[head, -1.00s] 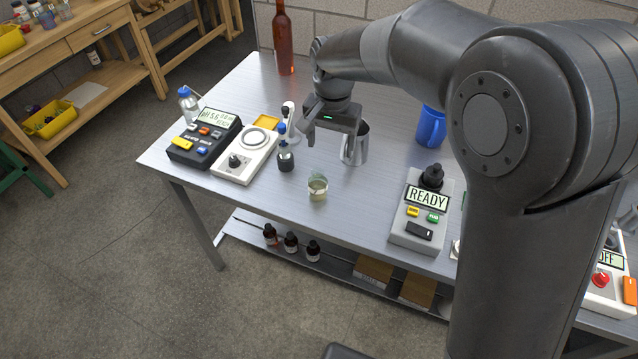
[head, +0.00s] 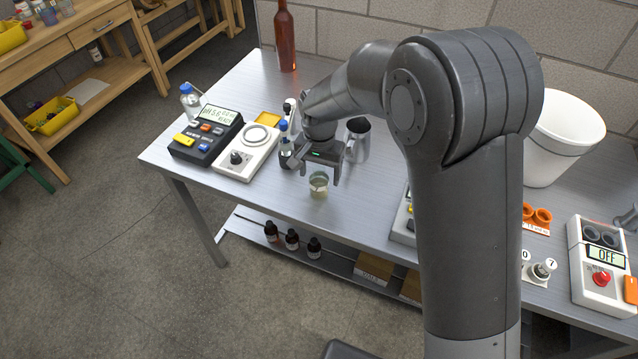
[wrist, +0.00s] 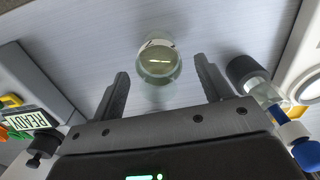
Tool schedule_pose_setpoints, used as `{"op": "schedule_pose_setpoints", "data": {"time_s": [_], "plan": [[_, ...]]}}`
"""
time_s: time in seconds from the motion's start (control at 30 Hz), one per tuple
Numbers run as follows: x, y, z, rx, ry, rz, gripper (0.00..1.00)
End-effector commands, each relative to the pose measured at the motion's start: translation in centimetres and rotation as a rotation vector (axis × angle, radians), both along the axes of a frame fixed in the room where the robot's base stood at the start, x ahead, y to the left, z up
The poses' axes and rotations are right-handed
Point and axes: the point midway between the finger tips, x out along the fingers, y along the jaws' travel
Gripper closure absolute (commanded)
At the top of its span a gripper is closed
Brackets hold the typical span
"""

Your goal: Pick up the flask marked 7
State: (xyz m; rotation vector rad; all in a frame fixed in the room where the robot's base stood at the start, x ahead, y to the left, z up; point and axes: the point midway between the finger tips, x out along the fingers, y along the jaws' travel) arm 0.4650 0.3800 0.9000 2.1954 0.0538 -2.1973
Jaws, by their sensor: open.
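A white round marker with a 7 (head: 551,263) shows at the right of the steel table in the head view. Beside it is a small item with a grey top (head: 541,271), partly glassy; I cannot tell whether it is the flask. My gripper (head: 316,172) is open and empty, far to the left of the marker. It is just above a small glass beaker (head: 318,187) with pale liquid. In the wrist view the beaker (wrist: 158,62) lies between and beyond the open fingertips (wrist: 162,70), apart from them. No 7 is readable on it.
A pH meter (head: 205,135) and a white stirrer plate (head: 243,158) are to the left. A white bucket (head: 562,140) and an OFF device (head: 597,262) are right. My arm hides the middle.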

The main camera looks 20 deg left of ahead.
Motion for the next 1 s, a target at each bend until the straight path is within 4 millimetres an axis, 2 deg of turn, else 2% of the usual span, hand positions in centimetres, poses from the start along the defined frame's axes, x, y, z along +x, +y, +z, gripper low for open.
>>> {"op": "schedule_pose_setpoints", "data": {"time_s": [0.1,0.33,0.9,1.0], "plan": [[-0.01,-0.01,-0.86,0.000,0.000,0.000,0.29],[0.00,-0.01,-0.93,0.000,-0.001,0.000,0.29],[0.01,-0.02,-0.89,0.000,-0.001,0.000,0.76],[0.02,-0.01,-0.86,0.001,-0.001,0.000,0.80]]}}
